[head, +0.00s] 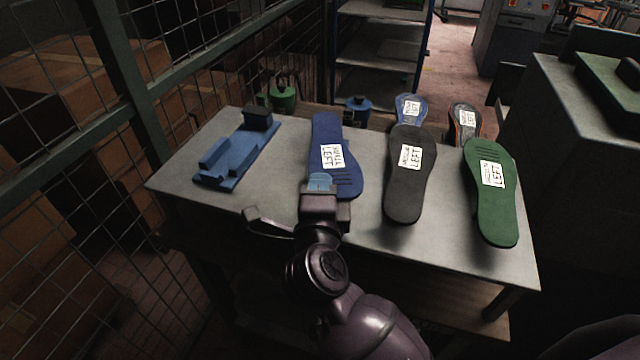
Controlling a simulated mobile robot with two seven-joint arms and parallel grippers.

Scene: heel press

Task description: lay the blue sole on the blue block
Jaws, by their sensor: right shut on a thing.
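The blue sole (326,131) with a white label reading LEFT lies along the middle of the table, its near end close to my right gripper. My right gripper (319,184) comes in from the bottom and is shut on the near end of the blue sole; light blue shows between its fingers. The gripper body hides part of that edge. The blue block (240,155) is a low fixture on the left of the table, with raised pieces at its near end and a dark block at its far end. Nothing lies on it. My left gripper is not in view.
A black sole (408,190) and a green sole (495,210) lie to the right on the grey table (290,225). A wire mesh fence (60,180) runs along the left. The strip between block and blue sole is clear.

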